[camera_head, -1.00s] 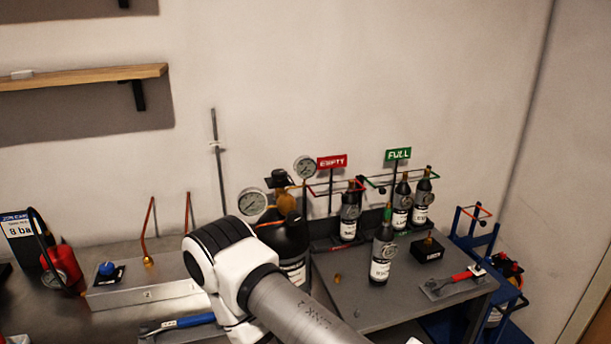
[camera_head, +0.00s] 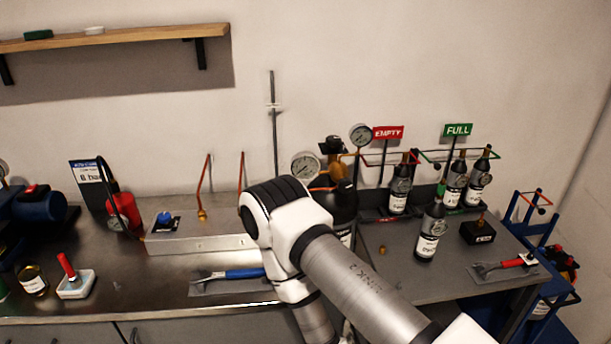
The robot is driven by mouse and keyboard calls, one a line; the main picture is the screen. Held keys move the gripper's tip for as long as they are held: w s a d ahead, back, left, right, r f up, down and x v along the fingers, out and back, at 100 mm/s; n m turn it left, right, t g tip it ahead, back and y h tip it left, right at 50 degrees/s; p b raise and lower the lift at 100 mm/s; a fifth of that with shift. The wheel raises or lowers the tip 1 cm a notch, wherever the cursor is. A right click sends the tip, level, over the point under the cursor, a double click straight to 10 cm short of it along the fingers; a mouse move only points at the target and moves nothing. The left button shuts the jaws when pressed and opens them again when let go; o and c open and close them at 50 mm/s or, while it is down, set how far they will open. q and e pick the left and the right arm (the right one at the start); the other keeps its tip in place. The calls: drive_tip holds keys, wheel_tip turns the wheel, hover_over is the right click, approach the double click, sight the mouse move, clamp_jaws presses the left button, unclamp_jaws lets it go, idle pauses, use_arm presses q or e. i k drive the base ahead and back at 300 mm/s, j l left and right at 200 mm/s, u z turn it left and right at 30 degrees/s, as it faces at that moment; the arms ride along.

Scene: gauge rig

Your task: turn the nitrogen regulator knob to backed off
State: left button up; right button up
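A black cylinder (camera_head: 343,208) stands behind my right arm, which comes in from the lower right and hides much of it. A brass regulator with two round gauges, a left gauge (camera_head: 305,167) and a right gauge (camera_head: 360,135), sits on top. A black knob (camera_head: 332,145) shows at the top of the regulator; I cannot read its setting. I cannot tell from the partly hidden label whether this is the nitrogen cylinder. My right gripper is not visible; only arm links show. My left gripper is out of view.
Small black bottles (camera_head: 432,232) stand on the right bench near red EMPTY (camera_head: 388,132) and green FULL (camera_head: 457,130) signs. A blue-handled wrench (camera_head: 240,273) lies in front of a metal box (camera_head: 200,238) with a blue knob (camera_head: 163,218). A blue cart stands at right.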

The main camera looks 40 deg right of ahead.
sight(345, 185)
drive_tip(key=z, duration=1.4)
